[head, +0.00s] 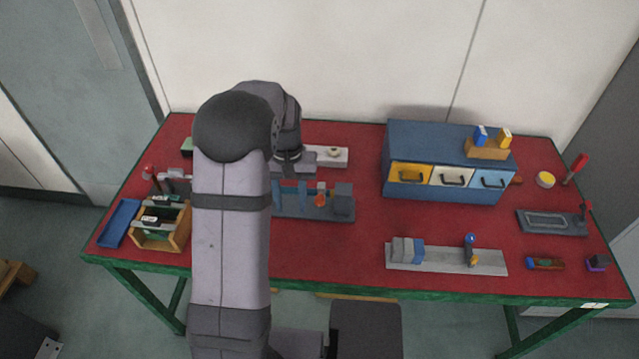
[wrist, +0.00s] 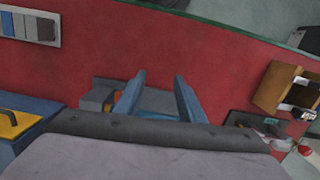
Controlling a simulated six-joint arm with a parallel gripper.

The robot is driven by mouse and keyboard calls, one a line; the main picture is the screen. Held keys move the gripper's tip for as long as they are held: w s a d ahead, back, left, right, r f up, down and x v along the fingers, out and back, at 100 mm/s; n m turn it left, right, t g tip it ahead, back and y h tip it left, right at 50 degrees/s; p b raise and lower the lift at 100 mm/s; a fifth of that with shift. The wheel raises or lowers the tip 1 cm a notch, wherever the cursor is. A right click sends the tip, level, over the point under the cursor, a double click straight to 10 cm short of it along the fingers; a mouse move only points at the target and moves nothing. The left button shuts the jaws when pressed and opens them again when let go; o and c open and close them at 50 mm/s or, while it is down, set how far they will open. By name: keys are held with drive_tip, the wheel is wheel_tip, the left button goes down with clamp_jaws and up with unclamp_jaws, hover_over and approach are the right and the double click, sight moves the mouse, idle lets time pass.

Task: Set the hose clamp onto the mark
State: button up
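My gripper (head: 289,204) hangs over a dark grey-blue stand (head: 312,210) left of the table's middle. Its two blue fingers are spread apart in the wrist view (wrist: 160,76), with nothing visible between the tips except the stand's base below. A small orange piece (head: 320,196) stands on the stand just right of the fingers; it also shows beside the left finger in the wrist view (wrist: 116,97). A grey block (head: 343,199) sits at the stand's right end. I cannot tell which piece is the hose clamp, nor make out a mark. My arm hides part of the table.
A blue drawer cabinet (head: 440,143) stands at the back right. A grey board with blocks (head: 440,259) lies at the front right. A wooden rack (head: 178,240) and a blue tray (head: 119,223) are at the left. A white block (head: 337,161) lies behind the stand.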

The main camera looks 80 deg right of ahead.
wheel_tip(320, 180, up, 3)
drive_tip(key=h, duration=0.1)
hover_over(322, 185)
drive_tip(key=shift+a+r+m, duration=0.1)
drive_tip(key=shift+m, duration=0.3)
drive_tip(key=shift+w+f+p, duration=0.1)
drive_tip(key=shift+f+p, duration=1.05)
drive_tip(key=shift+f, duration=2.5)
drive_tip(key=shift+c, duration=0.2)
clamp_jaws()
